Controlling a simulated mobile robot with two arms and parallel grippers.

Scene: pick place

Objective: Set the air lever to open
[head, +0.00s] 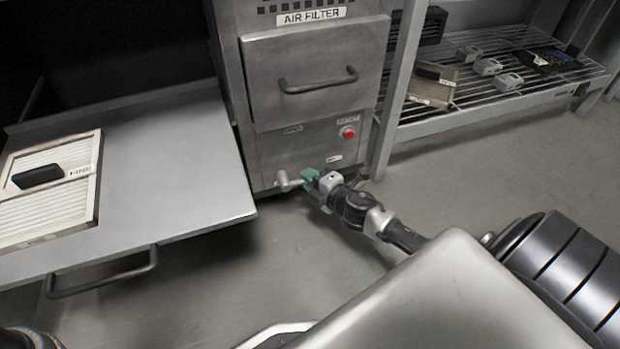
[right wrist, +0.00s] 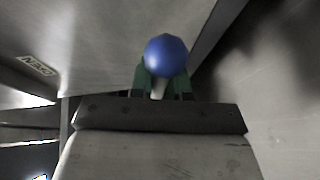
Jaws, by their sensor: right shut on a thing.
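The air lever (head: 288,182) is a short grey metal lever low on the front of the air filter cabinet. In the head view its arm points right, into my right gripper. My right gripper (head: 311,178) has green fingertips and is shut on the lever's end. In the right wrist view the lever's round blue knob (right wrist: 166,55) sits between the green fingertips of this gripper (right wrist: 160,78). The fingers hide the knob in the head view. An OPEN label (head: 293,129) is on the panel above the lever. My left gripper is not in view.
A red button (head: 347,132) under a RESET label sits above the lever. A drawer with a dark handle (head: 318,82) is above that. A grey table (head: 180,165) with a white filter (head: 50,215) stands left. A wire shelf (head: 490,105) holds small items at right.

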